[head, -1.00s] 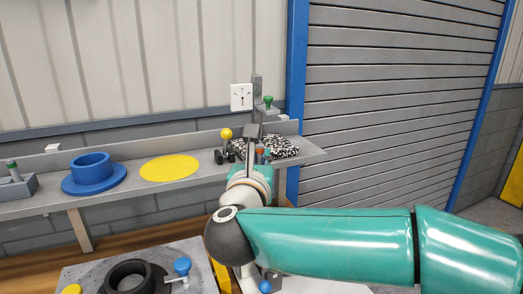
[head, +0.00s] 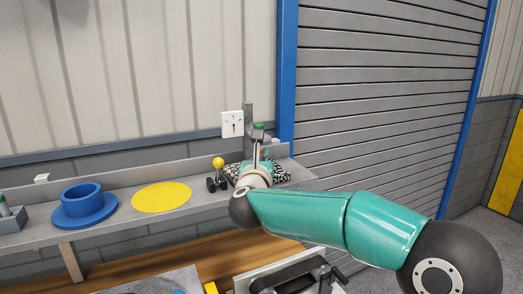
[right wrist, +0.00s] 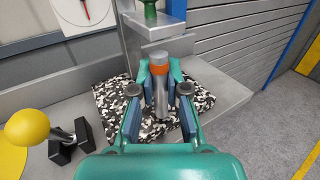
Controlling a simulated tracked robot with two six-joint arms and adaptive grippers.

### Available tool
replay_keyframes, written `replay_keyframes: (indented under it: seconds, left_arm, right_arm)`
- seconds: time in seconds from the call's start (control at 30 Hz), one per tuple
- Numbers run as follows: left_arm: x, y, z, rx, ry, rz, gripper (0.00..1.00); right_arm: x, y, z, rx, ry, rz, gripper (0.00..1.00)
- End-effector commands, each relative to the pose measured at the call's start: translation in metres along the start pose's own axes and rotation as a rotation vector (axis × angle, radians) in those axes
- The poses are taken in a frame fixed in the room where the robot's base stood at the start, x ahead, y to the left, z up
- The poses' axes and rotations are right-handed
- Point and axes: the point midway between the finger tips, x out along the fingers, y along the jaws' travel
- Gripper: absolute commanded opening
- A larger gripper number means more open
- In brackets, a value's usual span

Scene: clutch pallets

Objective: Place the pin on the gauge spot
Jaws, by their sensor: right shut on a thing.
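The pin (right wrist: 159,58), a grey cylinder with an orange band, stands roughly upright between the fingers of my right gripper (right wrist: 160,78) in the right wrist view. The gripper is shut on it, over the black-and-white speckled mat (right wrist: 205,88). The grey gauge stand (right wrist: 150,32) with a green knob is just behind the pin. In the head view my right gripper (head: 257,160) is small, at the shelf's right end before the gauge stand (head: 248,120), and mostly hides the pin. The exact gauge spot cannot be made out. My left gripper is not in view.
A yellow ball on a stem with black blocks (head: 218,185) stands left of the mat. Further left on the grey shelf are a flat yellow disc (head: 161,197) and a blue flanged ring (head: 84,208). A white dial plate (head: 232,124) hangs on the wall.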

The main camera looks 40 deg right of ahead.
Motion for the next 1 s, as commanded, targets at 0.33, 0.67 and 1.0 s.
replay_keyframes:
  seconds: [0.33,0.67,1.0]
  left_arm:
    - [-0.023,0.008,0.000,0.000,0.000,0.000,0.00]
    - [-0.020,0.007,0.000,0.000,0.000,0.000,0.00]
    - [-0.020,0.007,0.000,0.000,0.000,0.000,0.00]
  right_arm:
    - [0.039,-0.001,0.001,-0.002,0.002,-0.002,0.00]
    - [0.039,-0.001,-0.004,0.000,0.000,-0.001,0.00]
    - [0.039,-0.001,-0.004,0.000,0.001,-0.001,0.39]
